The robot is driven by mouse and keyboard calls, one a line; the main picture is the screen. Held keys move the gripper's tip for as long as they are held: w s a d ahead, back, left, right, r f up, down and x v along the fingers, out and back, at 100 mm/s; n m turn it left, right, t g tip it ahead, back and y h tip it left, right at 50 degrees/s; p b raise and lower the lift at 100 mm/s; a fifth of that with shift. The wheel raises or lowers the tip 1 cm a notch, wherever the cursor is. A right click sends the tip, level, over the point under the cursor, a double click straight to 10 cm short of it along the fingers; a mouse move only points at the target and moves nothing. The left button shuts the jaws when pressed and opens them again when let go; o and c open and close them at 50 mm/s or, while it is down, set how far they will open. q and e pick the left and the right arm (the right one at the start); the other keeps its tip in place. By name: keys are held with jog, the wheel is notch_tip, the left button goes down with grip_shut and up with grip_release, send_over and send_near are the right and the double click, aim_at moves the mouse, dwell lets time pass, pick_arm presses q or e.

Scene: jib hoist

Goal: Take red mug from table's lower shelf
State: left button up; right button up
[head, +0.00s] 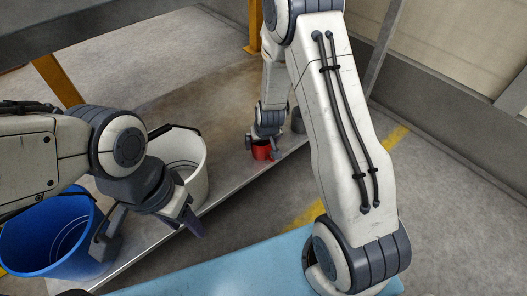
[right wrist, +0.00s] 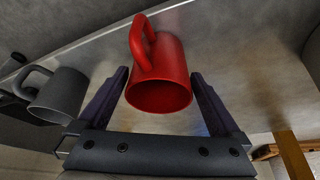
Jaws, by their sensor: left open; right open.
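The red mug (head: 262,151) stands on the lower metal shelf (head: 225,100), near its front edge. In the right wrist view the red mug (right wrist: 158,88) lies between the two fingers of my right gripper (right wrist: 160,74), its handle pointing up in the picture. The fingers are open, one on each side of the mug, with a visible gap on the right; contact on the left is unclear. In the head view my right gripper (head: 264,140) is right at the mug and partly hides it. My left gripper (head: 150,230) is open and empty, in front of the buckets.
A grey mug (right wrist: 62,95) stands close beside the red one. A white bucket (head: 190,152) and a blue bucket (head: 50,245) stand further left on the shelf. A light-blue top (head: 240,272) is in the foreground. Orange posts (head: 255,25) rise at the back.

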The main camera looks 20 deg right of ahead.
jog(key=b+x, duration=0.2)
jog(key=x, duration=0.2)
jog(key=shift+s+b, duration=0.15)
jog(key=shift+b, duration=0.15)
jog(key=c, duration=1.1)
jog(key=shift+r, duration=0.15)
